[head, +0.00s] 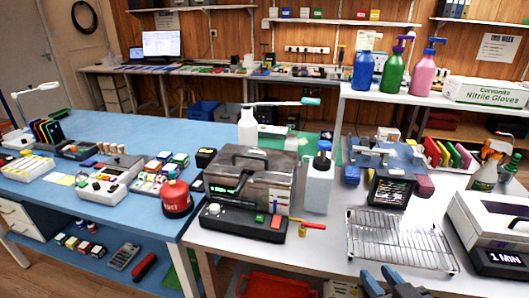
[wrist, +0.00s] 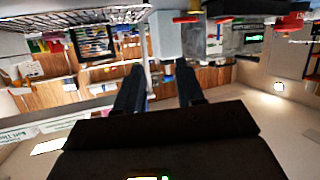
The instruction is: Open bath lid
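The bath (head: 232,205) is a steel box with a dark control base on the grey-white table, left of the middle in the head view. Its lid (head: 262,160) is steel with a dark handle on top and looks closed. A green display shows on its front. My gripper (head: 381,275) is at the bottom of the head view, in front and to the right of the bath and apart from it. In the wrist view, which is upside down, my gripper (wrist: 160,88) has its fingers apart with nothing between them. The bath (wrist: 240,40) shows there at upper right.
A white bottle with a blue cap (head: 318,182) stands just right of the bath. A wire rack (head: 400,245) lies between my gripper and the back. A red canister (head: 176,198) stands left of the bath. A white box reading "1 MIN" (head: 495,220) sits at the right.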

